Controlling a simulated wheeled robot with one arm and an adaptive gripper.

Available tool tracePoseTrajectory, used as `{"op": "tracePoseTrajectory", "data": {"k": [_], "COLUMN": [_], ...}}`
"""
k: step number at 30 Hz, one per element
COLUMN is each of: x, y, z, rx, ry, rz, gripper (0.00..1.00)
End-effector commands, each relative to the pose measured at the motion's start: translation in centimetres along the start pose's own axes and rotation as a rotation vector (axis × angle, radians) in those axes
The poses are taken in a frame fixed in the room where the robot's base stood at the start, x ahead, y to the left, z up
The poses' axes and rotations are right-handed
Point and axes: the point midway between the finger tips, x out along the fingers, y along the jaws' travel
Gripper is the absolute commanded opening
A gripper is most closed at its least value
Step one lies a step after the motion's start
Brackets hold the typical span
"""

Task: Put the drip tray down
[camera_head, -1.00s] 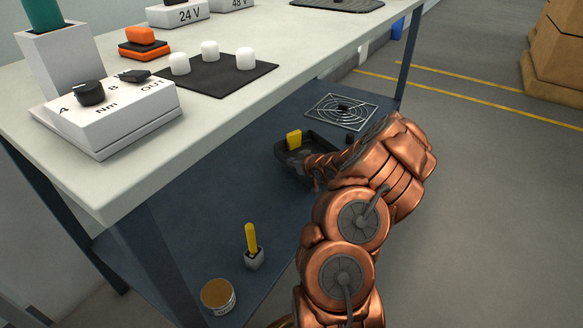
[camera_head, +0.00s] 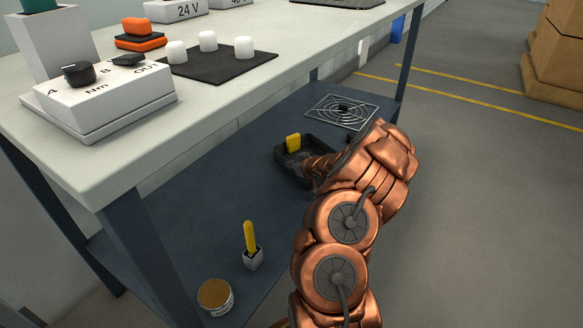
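The drip tray (camera_head: 280,160) is a dark, shallow tray at the lower shelf of the bench, with a yellow block (camera_head: 293,143) in or at its far left side. My copper-coloured arm reaches in from the lower right, and its end lies over the tray's right side. My gripper's fingers are hidden behind the arm and in the dark tray, so I cannot see whether they are open or shut on it. I cannot tell whether the tray rests on the shelf or hangs just above it.
The dark lower shelf (camera_head: 205,215) is clear left of the tray. The white bench top (camera_head: 130,160) overhangs the shelf.

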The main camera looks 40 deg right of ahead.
Motion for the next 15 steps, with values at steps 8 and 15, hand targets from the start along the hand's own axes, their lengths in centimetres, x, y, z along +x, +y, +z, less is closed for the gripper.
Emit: {"op": "tracePoseTrajectory", "data": {"k": [8,15], "x": [0.09,0.08], "y": [-0.02,0.01], "z": [0.17,0.22], "rx": [0.0,0.001], "ry": [0.0,-0.001], "rz": [0.0,0.0], "gripper": [0.05,0.3]}}
